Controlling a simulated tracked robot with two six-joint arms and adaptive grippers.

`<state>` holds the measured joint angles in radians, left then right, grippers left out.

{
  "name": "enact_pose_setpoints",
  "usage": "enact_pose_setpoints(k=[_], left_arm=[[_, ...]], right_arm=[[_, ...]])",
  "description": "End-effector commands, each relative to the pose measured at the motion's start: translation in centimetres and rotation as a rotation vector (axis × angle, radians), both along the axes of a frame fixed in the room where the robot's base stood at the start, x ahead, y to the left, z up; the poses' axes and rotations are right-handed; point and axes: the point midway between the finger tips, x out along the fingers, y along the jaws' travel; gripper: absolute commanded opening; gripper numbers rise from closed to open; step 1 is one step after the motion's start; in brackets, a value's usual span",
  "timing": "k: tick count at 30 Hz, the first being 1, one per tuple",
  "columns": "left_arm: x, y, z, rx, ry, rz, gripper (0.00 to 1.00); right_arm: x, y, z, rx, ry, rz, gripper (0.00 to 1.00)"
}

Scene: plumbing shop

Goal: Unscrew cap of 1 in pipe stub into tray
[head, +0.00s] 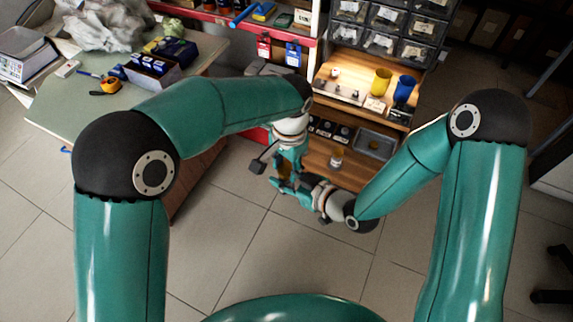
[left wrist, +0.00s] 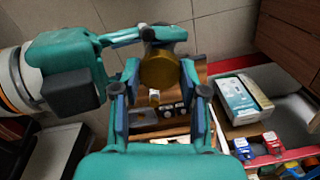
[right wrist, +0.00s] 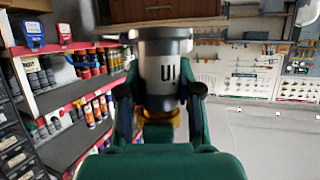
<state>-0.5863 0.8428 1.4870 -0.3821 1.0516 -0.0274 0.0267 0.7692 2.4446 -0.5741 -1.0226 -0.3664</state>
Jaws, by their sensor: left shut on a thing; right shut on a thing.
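The pipe stub (right wrist: 163,70) is a grey cylinder with a dark printed mark that appears upside down. My right gripper (right wrist: 160,97) is shut on it, with a finger on each side. The brass cap (left wrist: 158,70) sits between the fingers of my left gripper (left wrist: 159,80), which is shut on it. Brass also shows below the grey stub in the right wrist view. In the head view the two grippers meet in front of the shelf and mostly hide stub and cap. The grey tray (head: 375,145) lies on the wooden shelf, right of the grippers.
A small pale and brass-coloured piece (head: 336,158) stands on the lower shelf. A dark holder with round parts (head: 330,128) lies left of the tray. Yellow (head: 381,82) and blue (head: 404,90) cups stand above. A cluttered workbench (head: 95,105) is at left; floor in front is clear.

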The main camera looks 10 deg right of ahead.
Motion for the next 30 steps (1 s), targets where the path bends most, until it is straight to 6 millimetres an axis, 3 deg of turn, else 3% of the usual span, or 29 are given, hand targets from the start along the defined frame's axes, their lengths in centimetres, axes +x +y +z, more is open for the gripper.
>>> enact_pose_setpoints(k=[17, 30], left_arm=[[0.1, 0.0, 0.2, -0.002, -0.003, 0.0, 0.01], [0.0, -0.1, 1.5, -0.001, -0.002, -0.002, 0.01]], right_arm=[[0.0, 0.0, 0.1, 0.0, -0.002, -0.001, 0.0], [0.1, 0.0, 0.1, 0.001, -0.003, -0.001, 0.0]])
